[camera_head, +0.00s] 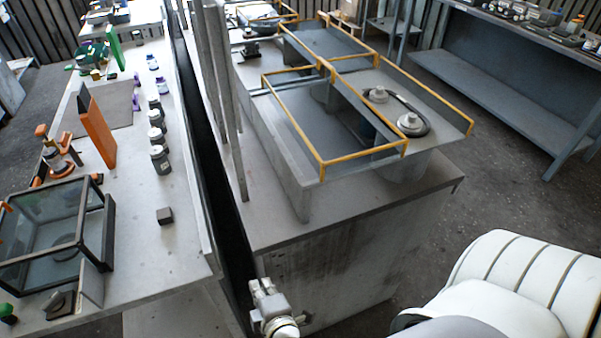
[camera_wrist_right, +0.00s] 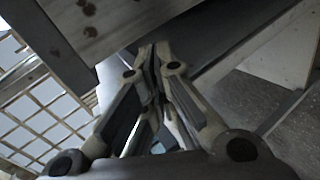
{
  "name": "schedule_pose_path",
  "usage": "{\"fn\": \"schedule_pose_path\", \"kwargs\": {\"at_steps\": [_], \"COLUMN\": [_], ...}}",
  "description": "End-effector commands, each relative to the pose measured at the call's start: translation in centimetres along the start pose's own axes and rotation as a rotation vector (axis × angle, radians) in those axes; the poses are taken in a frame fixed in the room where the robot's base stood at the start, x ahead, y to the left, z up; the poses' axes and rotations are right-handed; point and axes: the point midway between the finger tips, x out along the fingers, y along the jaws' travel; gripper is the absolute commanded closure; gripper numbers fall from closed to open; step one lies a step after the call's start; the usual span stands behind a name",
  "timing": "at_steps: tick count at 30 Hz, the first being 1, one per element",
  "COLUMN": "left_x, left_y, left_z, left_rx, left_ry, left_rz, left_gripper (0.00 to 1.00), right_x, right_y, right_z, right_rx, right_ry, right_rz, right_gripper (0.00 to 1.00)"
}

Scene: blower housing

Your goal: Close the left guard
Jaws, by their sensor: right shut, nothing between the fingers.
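The blower housing stands on a grey block-like base (camera_head: 330,275). Yellow-edged guard panels sit on its top. The nearest guard frame (camera_head: 322,165) has its yellow rim around a grey recess. To its right a yellow-edged panel (camera_head: 440,108) stands beside two round pulleys and a dark belt (camera_head: 405,100). I cannot tell for sure which one is the left guard. My right gripper (camera_head: 262,288) is shut and empty, low in front of the base's near left corner, apart from the guards. Its closed fingers also show in the right wrist view (camera_wrist_right: 152,58). My left gripper is not in view.
A dark narrow gap and upright grey posts (camera_head: 225,100) separate the housing from a long workbench (camera_head: 190,240) at left. That bench carries a glass-sided box (camera_head: 50,235), an orange panel (camera_head: 98,133) and several small jars. A blue-grey shelf bench (camera_head: 500,85) stands at right. The floor (camera_head: 480,190) between is clear.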

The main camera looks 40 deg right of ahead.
Motion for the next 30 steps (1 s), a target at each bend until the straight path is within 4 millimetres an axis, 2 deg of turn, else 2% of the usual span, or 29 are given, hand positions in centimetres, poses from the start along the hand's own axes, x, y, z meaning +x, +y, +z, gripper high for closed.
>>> {"fn": "schedule_pose_path", "kwargs": {"at_steps": [1,3,6,10,12,15,18,23,30], "left_x": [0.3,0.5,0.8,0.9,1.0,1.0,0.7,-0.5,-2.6], "left_y": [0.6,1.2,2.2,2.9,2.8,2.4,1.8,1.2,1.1], "left_z": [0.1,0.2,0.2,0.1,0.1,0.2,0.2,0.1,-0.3], "left_rx": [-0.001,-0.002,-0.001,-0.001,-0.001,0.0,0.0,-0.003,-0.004], "left_ry": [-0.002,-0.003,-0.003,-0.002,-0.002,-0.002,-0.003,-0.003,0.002], "left_rz": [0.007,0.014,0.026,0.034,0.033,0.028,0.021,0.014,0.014], "left_gripper": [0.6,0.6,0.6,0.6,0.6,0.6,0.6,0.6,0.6], "right_x": [-0.9,-2.5,-5.1,-8.3,-9.5,-10.5,-10.5,-9.1,-5.3], "right_y": [3.4,8.0,13.8,19.2,21.0,22.5,23.3,24.6,26.8], "right_z": [-0.1,-0.1,0.7,1.9,2.5,3.0,3.2,3.5,4.2], "right_rx": [-0.024,-0.058,-0.096,-0.125,-0.133,-0.138,-0.142,-0.144,-0.144], "right_ry": [-0.014,-0.043,-0.098,-0.167,-0.196,-0.221,-0.229,-0.23,-0.227], "right_rz": [0.076,0.178,0.305,0.427,0.467,0.501,0.512,0.515,0.514], "right_gripper": [1.0,1.0,1.0,1.0,1.0,1.0,1.0,1.0,1.0]}}
